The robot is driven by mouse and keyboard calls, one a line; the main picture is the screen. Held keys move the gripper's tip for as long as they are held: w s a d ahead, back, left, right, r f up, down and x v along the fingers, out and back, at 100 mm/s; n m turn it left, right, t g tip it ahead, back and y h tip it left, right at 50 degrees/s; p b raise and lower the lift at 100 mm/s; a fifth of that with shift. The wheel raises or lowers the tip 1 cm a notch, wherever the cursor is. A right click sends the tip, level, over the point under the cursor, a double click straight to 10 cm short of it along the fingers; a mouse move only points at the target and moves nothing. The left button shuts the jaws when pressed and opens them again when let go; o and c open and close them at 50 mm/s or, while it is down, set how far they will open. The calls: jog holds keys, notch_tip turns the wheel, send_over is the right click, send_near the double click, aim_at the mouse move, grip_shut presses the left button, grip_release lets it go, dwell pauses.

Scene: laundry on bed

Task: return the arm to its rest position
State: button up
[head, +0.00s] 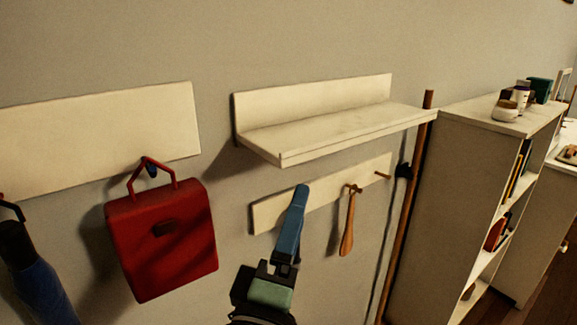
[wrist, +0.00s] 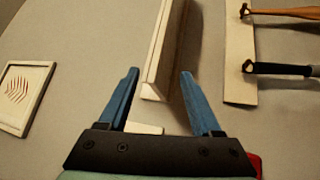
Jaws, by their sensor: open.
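My gripper (head: 298,196) is raised in front of the wall in the head view, its blue fingers overlapping the small hook rail behind it. In the wrist view my gripper (wrist: 160,73) has its two blue fingers well apart, with nothing held between them. The white wall shelf (head: 335,125) is above and behind the fingertips in the head view. The shelf also shows beyond the fingers in the wrist view (wrist: 160,45). Most of my arm is out of the frame.
The hook rail (head: 270,213) carries a wooden-handled item (head: 348,225); a dark-handled item (wrist: 285,69) shows in the wrist view. A red bag (head: 160,240) and blue umbrella (head: 35,275) hang left. A pole (head: 405,205) and bookcase (head: 440,190) stand right.

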jog(key=s+r+m+t+y+p, duration=0.2)
jog(key=s+r+m+p, duration=0.1)
jog(key=r, duration=0.9)
jog(key=s+r+m+t+y+p, duration=0.2)
jog(key=s+r+m+p, duration=0.2)
jog(key=r, duration=0.9)
jog(key=s+a+r+m+t+y+p, duration=0.1)
jog(key=s+r+m+p, duration=0.3)
jog(key=r, duration=0.9)
jog(key=shift+m+t+y+p, duration=0.4)
jog(key=shift+m+t+p, duration=0.3)
jog(key=shift+m+t, duration=0.3)
